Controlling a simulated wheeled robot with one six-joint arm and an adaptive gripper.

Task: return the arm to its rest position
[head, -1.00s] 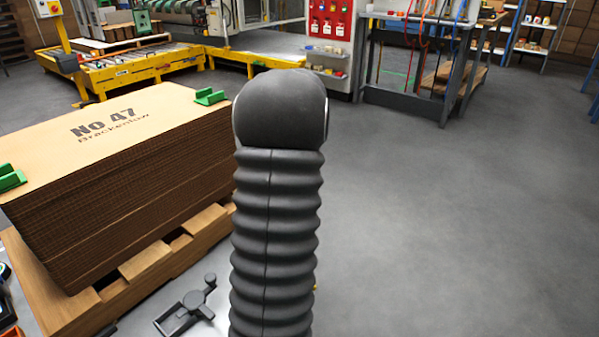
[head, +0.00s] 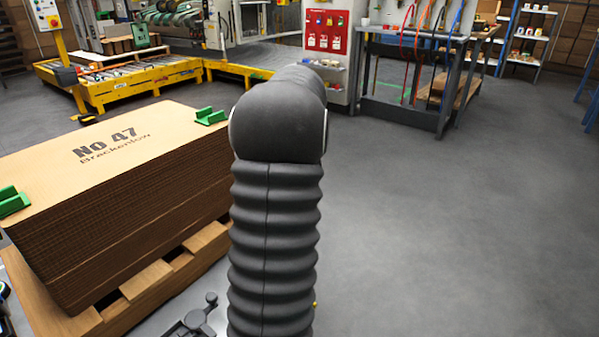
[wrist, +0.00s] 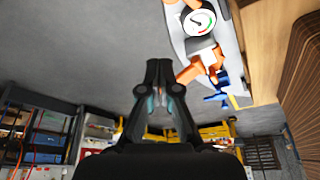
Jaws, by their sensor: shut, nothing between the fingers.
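My gripper (wrist: 158,68) shows in the wrist view with its dark fingers together and nothing between them. It hangs over open grey floor, apart from any object. In the head view my ribbed grey arm stands upright in the middle of the picture, and the gripper is hidden there.
A cardboard stack (head: 110,200) marked No 47 sits on a wooden pallet (head: 150,290) at the left, with green clips on top. A round gauge (wrist: 198,20) and orange parts show in the wrist view. A yellow-framed conveyor (head: 130,80) stands behind. The floor at right is clear.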

